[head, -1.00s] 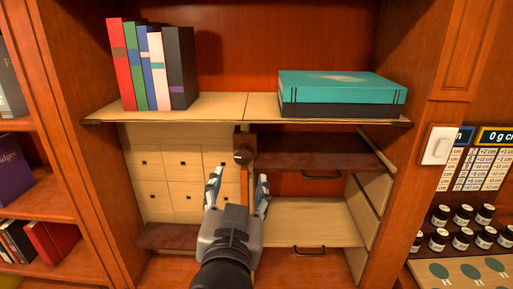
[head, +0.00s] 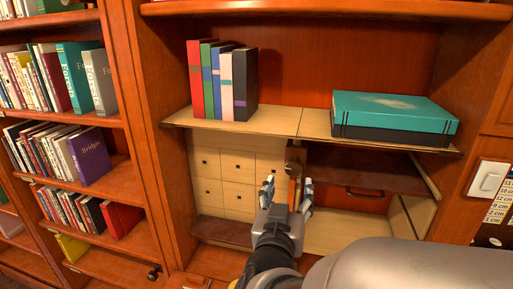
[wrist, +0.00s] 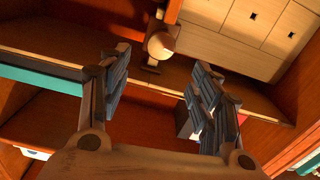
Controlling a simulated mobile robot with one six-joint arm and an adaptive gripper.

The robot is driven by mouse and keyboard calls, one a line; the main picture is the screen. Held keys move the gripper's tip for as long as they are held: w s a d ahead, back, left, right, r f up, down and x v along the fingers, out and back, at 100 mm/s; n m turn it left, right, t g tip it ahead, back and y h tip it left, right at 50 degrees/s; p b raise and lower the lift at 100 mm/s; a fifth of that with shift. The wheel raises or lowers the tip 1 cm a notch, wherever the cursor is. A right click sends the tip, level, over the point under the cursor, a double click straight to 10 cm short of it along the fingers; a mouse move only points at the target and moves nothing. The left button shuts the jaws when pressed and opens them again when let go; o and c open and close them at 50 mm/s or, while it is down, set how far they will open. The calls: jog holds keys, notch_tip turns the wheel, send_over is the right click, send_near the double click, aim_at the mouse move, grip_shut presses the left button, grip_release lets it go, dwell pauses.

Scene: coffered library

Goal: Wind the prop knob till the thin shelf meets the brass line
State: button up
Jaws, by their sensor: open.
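The prop knob (head: 292,168), small, round and dark, sits under the shelf seam at the top of a narrow upright. It also shows in the wrist view (wrist: 162,41) as a rounded brownish knob. My gripper (head: 288,184) is open just below and in front of it in the head view. In the wrist view my spread fingers (wrist: 158,65) have the knob beyond the gap between them, apparently untouched. The thin pale shelf (head: 285,121) spans the cabinet above, with a seam at its middle. I cannot make out a brass line.
Upright books (head: 222,82) stand on the shelf's left part, a teal and black box (head: 393,118) on its right. Full bookcases fill the left.

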aim_at(293, 169)
jog(key=b+x, duration=0.2)
jog(key=x, duration=0.8)
jog(key=shift+w+f, duration=0.15)
jog(key=shift+w, duration=0.05)
jog(key=shift+x, duration=0.85)
jog(key=shift+c, duration=0.6)
